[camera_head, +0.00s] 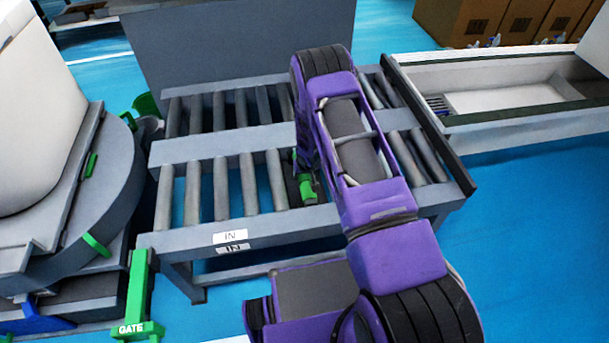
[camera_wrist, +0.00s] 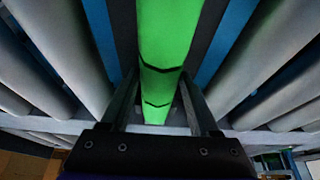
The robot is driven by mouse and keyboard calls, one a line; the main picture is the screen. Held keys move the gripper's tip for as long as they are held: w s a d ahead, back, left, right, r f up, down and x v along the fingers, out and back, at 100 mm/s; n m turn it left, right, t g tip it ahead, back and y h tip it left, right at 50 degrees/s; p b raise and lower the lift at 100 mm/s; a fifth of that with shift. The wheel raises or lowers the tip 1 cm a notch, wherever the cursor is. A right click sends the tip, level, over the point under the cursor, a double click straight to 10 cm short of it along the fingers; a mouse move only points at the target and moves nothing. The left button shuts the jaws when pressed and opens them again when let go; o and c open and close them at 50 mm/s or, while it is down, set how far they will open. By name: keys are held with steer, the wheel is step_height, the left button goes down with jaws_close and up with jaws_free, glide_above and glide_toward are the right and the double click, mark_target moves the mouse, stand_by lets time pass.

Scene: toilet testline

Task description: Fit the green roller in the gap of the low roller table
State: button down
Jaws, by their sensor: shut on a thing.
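The low roller table (camera_head: 290,222) has grey rollers in two rows and "IN" labels on its front rail. The green roller (camera_head: 308,188) shows in the head view only as a short piece beside my arm, in the front row. In the wrist view the green roller (camera_wrist: 170,30) runs lengthwise up the middle, with blue floor strips and grey rollers on both sides. My gripper (camera_wrist: 159,80) is shut on it, one finger on each side. My arm hides much of the roller in the head view. I cannot tell whether its ends are seated in the rails.
A round grey machine (camera_head: 90,190) stands left of the table, with a green gate post (camera_head: 138,290) at the front left corner. A grey panel (camera_head: 240,40) rises behind. A dark bar (camera_head: 430,120) edges the right side, beside a pale trough (camera_head: 500,100).

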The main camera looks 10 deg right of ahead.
steer(key=shift+f, duration=0.1)
steer(key=shift+c, duration=0.6)
jaws_free()
steer(key=shift+r, duration=0.5)
steer(key=p+v, duration=0.2)
steer(key=v, duration=0.9)
steer(key=shift+s+r, duration=0.15)
steer(key=shift+s, duration=0.1)
